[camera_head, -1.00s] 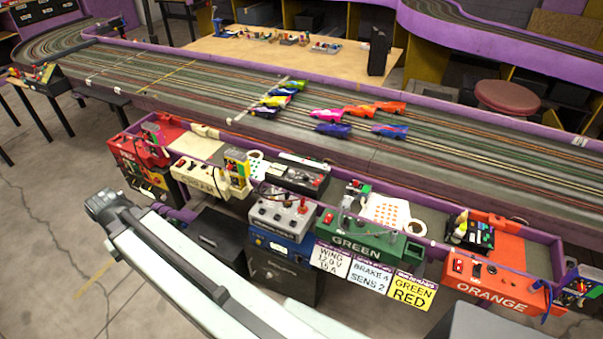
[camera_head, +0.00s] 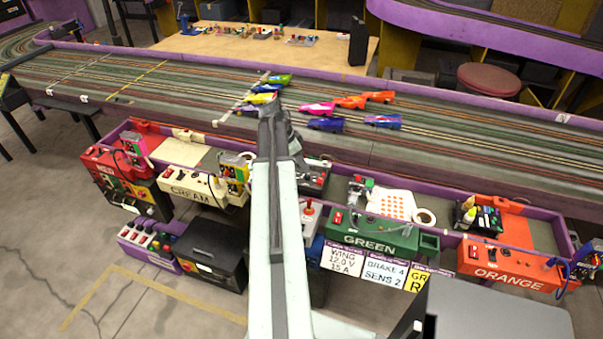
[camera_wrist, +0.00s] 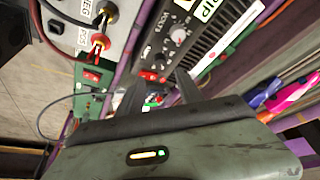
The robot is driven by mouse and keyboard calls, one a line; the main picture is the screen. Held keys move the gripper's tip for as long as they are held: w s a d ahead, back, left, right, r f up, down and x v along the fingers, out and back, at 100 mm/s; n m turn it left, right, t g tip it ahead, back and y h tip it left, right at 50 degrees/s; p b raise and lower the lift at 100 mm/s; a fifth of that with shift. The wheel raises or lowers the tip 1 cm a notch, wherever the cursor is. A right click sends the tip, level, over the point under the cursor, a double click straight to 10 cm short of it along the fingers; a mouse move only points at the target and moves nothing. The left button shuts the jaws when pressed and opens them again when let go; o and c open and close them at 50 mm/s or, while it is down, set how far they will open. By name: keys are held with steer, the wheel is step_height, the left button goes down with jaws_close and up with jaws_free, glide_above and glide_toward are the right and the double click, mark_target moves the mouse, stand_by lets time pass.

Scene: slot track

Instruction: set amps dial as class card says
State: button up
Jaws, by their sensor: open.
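The white class card (camera_head: 343,260) hangs below the green box in the head view and reads "WING 12.0 V 15 A". The dark power supply (camera_head: 316,178) is partly hidden behind my arm in the head view. It is close up in the wrist view (camera_wrist: 207,38), with a pale round dial (camera_wrist: 179,37) beside "VOLTS" lettering and a red switch (camera_wrist: 149,76). I cannot make out an amps dial or any dial setting. My gripper (camera_wrist: 160,93) is open and empty, its dark fingers close to the power supply. Its fingertips are not clear in the head view.
Cards reading "BRAKE 4 SENS 2" (camera_head: 385,273) and partly "GR" hang beside the class card. The green box (camera_head: 375,236) and orange box (camera_head: 500,262) sit to the right. A grey box with red and black plugs (camera_wrist: 108,50) adjoins the power supply. Cars (camera_head: 326,124) stand on the track behind.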

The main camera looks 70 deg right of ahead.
mark_target(308, 175)
steer(key=b+x, duration=0.6)
steer(key=x, duration=0.1)
steer(key=shift+w+f+b, duration=0.15)
steer(key=shift+f+b, duration=0.2)
steer(key=shift+r, duration=0.15)
jaws_close()
